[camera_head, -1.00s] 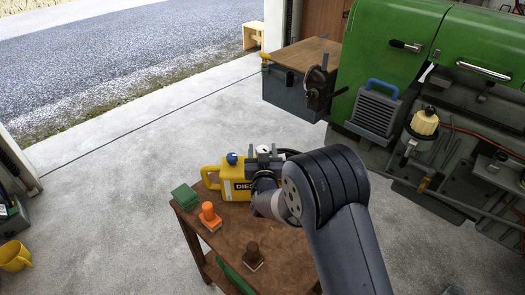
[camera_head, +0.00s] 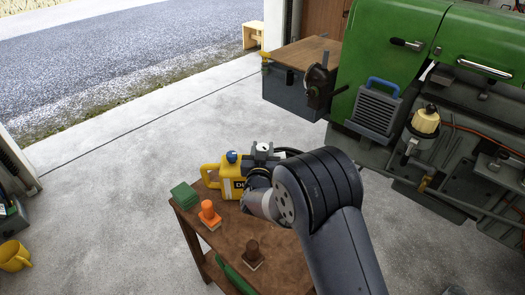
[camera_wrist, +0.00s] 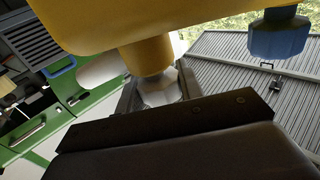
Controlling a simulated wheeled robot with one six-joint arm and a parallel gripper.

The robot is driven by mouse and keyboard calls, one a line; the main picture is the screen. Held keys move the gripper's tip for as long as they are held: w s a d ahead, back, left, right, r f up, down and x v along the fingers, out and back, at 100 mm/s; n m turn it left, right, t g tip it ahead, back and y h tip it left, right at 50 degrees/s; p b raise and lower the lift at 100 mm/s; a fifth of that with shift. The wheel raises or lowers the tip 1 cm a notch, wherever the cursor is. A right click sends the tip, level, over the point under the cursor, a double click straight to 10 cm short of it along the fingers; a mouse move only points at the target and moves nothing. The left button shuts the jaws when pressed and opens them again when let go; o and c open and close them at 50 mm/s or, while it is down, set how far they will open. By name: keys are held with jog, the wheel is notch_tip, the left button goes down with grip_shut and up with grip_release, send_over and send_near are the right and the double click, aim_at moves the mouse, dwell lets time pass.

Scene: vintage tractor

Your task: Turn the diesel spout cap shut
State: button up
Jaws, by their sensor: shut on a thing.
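The yellow diesel can (camera_head: 228,188) stands on the small brown table, with a blue cap (camera_head: 231,157) on its top left. My gripper (camera_head: 263,151) is at the can's right-hand spout. In the wrist view the can's yellow body (camera_wrist: 120,22) fills the top, and its yellow spout neck (camera_wrist: 148,57) points at my gripper. A pale faceted spout cap (camera_wrist: 160,91) sits at the neck's end, and my gripper (camera_wrist: 160,88) is shut on it, a dark finger on each side. The blue cap (camera_wrist: 279,35) shows at right. My wrist hides part of the can's label.
On the brown table (camera_head: 222,243) are a green block (camera_head: 185,196), an orange stamp-like piece (camera_head: 209,214) and a brown one (camera_head: 253,254). The green tractor (camera_head: 410,45) stands at right. Open concrete floor lies left of the table.

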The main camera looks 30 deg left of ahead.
jog(key=shift+m+t+h, duration=0.3)
jog(key=shift+m+h, duration=1.2)
jog(key=shift+h, duration=0.8)
jog(key=shift+m+t+h, duration=0.3)
jog(key=shift+m+h, duration=1.2)
jog(key=shift+h, duration=0.8)
jog(key=o, duration=1)
jog(key=s+b, duration=0.1)
jog(key=s, duration=0.6)
jog(key=shift+s+a, duration=0.2)
jog(key=shift+a, duration=0.25)
